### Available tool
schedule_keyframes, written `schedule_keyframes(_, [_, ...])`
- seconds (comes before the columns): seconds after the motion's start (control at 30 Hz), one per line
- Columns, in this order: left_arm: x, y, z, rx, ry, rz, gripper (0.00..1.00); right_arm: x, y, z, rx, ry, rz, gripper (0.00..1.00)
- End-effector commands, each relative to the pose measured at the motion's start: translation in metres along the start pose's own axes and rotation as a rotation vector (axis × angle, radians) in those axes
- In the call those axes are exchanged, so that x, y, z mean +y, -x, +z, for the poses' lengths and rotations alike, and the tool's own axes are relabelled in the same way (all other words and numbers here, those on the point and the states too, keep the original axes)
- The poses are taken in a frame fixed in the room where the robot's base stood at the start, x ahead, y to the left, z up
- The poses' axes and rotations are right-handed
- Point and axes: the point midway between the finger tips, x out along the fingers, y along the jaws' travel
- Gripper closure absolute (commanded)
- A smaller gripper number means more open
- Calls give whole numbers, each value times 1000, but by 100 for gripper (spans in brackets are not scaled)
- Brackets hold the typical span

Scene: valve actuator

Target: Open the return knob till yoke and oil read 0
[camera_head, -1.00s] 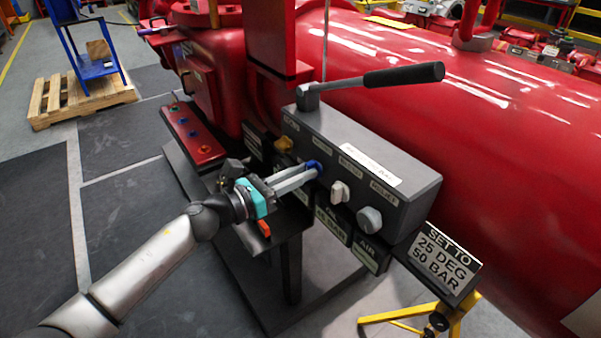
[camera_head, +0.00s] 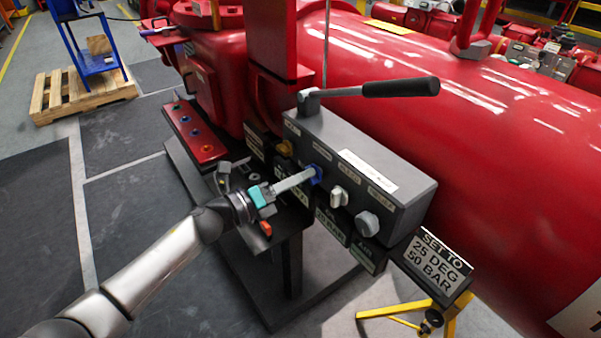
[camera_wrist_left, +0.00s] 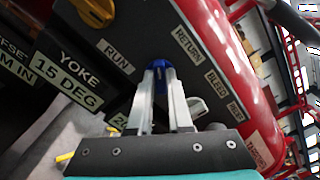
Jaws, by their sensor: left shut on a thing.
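The grey control box (camera_head: 400,205) carries a row of knobs: yellow (camera_head: 284,147), blue (camera_head: 317,174), white (camera_head: 338,196) and grey (camera_head: 367,223). My left gripper (camera_head: 310,175) is shut on the blue knob, which also shows between the fingertips in the left wrist view (camera_wrist_left: 160,68). The label RETURN (camera_wrist_left: 187,45) is near the blue knob in that view. The yoke readout (camera_wrist_left: 68,82) shows 15 DEG. Another readout is mostly hidden behind the fingers; only "20" shows. I cannot see my right gripper.
A black-handled lever (camera_head: 400,88) rises above the box. A sign reading SET TO 25 DEG 50 BAR (camera_head: 437,262) stands on a yellow stand at right. A red strip with coloured buttons (camera_head: 195,133) is left of the box. Large red pipework fills the back.

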Motion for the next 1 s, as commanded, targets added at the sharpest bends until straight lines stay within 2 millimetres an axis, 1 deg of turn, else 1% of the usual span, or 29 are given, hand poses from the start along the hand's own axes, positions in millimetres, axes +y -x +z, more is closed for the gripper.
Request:
schedule_keyframes(0.03, [-1, 0, 0, 2, 45, 1, 100, 1, 4, 0, 0, 0, 2, 36])
schedule_keyframes(0.2, [0, 0, -1, 3, 198, 1, 100, 5, 10, 0, -1, 1, 6, 36])
schedule_keyframes(0.5, [2, 0, -1, 3, 408, 2, 100, 7, 19, 0, 0, -1, 9, 36])
schedule_keyframes(0.7, [2, 0, -2, 3, 490, 1, 100, 8, 22, -1, 0, -1, 10, 36])
schedule_keyframes(1.0, [3, 0, -2, 4, 533, 1, 100, 8, 23, -1, 0, -2, 10, 36])
